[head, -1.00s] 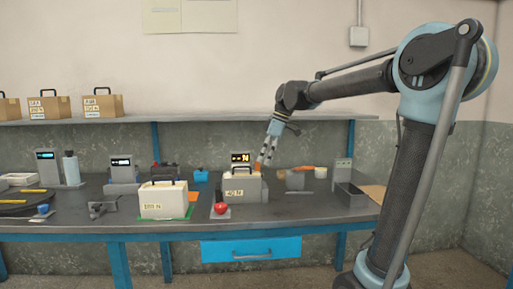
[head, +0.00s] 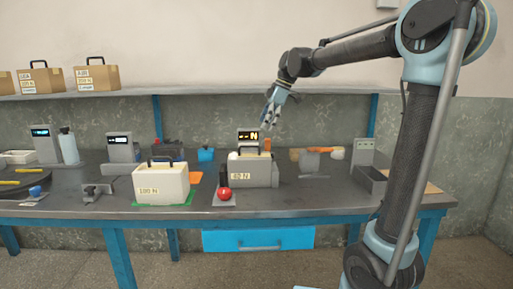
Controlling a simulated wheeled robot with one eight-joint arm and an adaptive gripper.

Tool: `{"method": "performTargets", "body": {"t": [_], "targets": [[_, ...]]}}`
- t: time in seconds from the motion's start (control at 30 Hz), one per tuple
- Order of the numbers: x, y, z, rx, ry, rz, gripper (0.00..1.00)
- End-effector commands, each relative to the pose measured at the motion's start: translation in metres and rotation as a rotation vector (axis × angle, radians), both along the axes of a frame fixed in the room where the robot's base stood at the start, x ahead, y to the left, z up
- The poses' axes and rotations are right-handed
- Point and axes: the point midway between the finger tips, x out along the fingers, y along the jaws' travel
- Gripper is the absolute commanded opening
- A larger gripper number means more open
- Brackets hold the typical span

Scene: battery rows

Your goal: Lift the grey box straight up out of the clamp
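The grey box (head: 255,173), with a dark handle on top and a label that seems to read 40 N, stands upright on the bench. The clamp (head: 224,194), with a red knob and a dark upright part, is at the box's left front side. Whether its jaw presses on the box cannot be seen. My gripper (head: 267,122) is above and a little behind the box, pointing down, apart from the handle. Nothing large hangs from it. Its fingers are too small to tell open from shut.
A display unit (head: 249,139) stands behind the grey box. A white box (head: 161,184) labelled 100 N sits on a green mat at left. A grey open bin (head: 371,180) is at right. Cardboard boxes (head: 97,75) stand on the shelf.

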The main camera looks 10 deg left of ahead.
Motion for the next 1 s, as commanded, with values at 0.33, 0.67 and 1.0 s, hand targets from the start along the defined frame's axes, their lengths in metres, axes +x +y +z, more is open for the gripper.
{"method": "performTargets", "body": {"t": [0.33,0.67,1.0], "targets": [[-0.008,0.026,-0.050,0.000,-0.001,0.009,1.00],[-0.014,0.047,-0.099,0.000,0.000,0.011,1.00],[-0.017,0.063,-0.140,0.000,-0.001,0.010,1.00]]}}
